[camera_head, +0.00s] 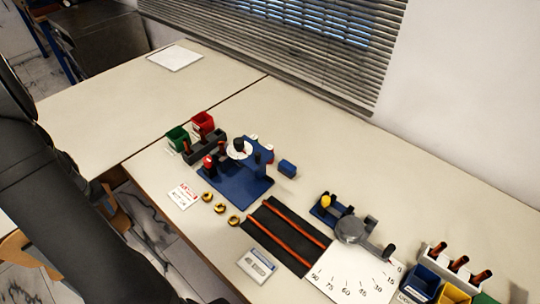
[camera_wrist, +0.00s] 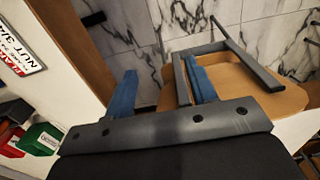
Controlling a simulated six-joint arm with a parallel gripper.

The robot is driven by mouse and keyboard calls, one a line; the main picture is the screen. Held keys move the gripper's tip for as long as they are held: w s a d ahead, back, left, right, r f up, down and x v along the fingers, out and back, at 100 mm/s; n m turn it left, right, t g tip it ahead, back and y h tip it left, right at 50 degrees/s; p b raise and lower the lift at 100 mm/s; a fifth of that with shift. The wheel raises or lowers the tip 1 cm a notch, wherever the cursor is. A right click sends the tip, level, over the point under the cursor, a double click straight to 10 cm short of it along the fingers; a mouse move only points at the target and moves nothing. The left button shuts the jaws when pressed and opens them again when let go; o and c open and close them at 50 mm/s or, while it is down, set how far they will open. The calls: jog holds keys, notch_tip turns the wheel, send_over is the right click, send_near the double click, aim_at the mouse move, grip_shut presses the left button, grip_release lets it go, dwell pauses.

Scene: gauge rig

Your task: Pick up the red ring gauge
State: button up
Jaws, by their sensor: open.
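A small red round part (camera_head: 209,162) sits at the left end of the blue rig (camera_head: 238,184) in the head view. It is too small to tell whether it is the red ring gauge. Three yellow and dark rings (camera_head: 220,207) lie in a row on the table in front of the rig. My gripper (camera_wrist: 160,68) shows in the wrist view with its two blue fingers apart and nothing between them. It points down past the table edge at the floor and a wooden chair, away from the rig. The gripper is not visible in the head view.
Green (camera_head: 178,138) and red (camera_head: 202,124) bins stand behind a grey block left of the rig. A dark mat with orange rails (camera_head: 288,236), a dial plate (camera_head: 355,275) and more bins (camera_head: 421,283) lie right. The chair (camera_wrist: 240,85) is below my gripper. The table's back left is mostly clear.

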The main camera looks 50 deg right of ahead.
jog(key=w+d+r+m, duration=0.1)
jog(key=d+r+m, duration=0.1)
jog(key=d, duration=0.5)
jog(key=w+d+r+m, duration=0.1)
jog(key=w+d+m, duration=0.1)
jog(key=d, duration=0.5)
notch_tip(320, 180, up, 8)
jog(key=m, duration=0.7)
send_over(269, 147)
jog(key=w+a, duration=1.1)
jog(key=shift+a, duration=0.2)
jog(key=s+d+r+m, duration=0.3)
jog(key=s+d+r, duration=0.1)
jog(key=s+d, duration=0.7)
jog(key=f, duration=1.7)
jog(key=shift+d, duration=0.2)
jog(key=c, duration=1.1)
